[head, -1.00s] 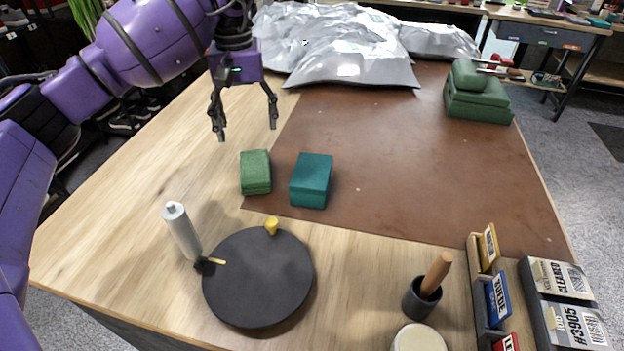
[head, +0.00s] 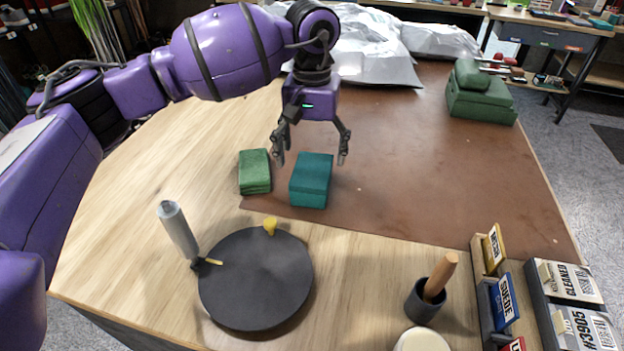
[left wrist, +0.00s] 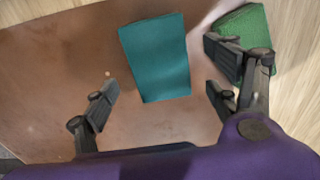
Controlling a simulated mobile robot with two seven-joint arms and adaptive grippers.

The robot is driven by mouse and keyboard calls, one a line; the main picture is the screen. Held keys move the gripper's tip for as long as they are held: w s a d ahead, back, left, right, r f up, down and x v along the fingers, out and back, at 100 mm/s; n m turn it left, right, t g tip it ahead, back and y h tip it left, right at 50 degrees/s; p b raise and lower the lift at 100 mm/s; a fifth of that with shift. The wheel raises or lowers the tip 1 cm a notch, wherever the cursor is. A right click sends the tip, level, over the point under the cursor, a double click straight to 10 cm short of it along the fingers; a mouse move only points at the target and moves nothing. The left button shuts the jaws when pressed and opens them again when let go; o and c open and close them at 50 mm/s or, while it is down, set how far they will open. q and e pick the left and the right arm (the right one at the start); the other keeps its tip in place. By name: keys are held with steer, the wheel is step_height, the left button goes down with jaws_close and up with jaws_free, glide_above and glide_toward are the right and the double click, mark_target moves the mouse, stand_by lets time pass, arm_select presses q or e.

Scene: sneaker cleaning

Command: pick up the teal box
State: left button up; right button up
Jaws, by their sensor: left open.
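The teal box (head: 311,180) sits on the front left corner of the brown mat, just right of a folded green cloth (head: 254,171). My left gripper (head: 311,160) is open and empty, pointing down above the teal box, with its fingers spread to either side of it in the head view. In the left wrist view, the teal box (left wrist: 155,58) lies ahead of and between the open fingers (left wrist: 163,95), not visibly touched by them. The green cloth (left wrist: 243,38) shows there partly behind one finger. My right gripper is not in view.
A black round turntable (head: 256,282) with a grey bottle (head: 177,230) beside it stands in front. A wooden-handled tool in a dark cup (head: 425,299) stands front right. Green cases (head: 480,95) and silvery bags (head: 370,55) are at the back. The mat's middle is clear.

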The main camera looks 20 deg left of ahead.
mark_target(312, 169)
arm_select(q)
step_height(312, 169, down, 6)
steer(key=shift+s+f+p, duration=0.1)
steer(key=shift+s+p, duration=0.05)
steer(key=shift+p, duration=0.35)
steer(key=c, duration=1.4)
steer(key=shift+r, duration=0.2)
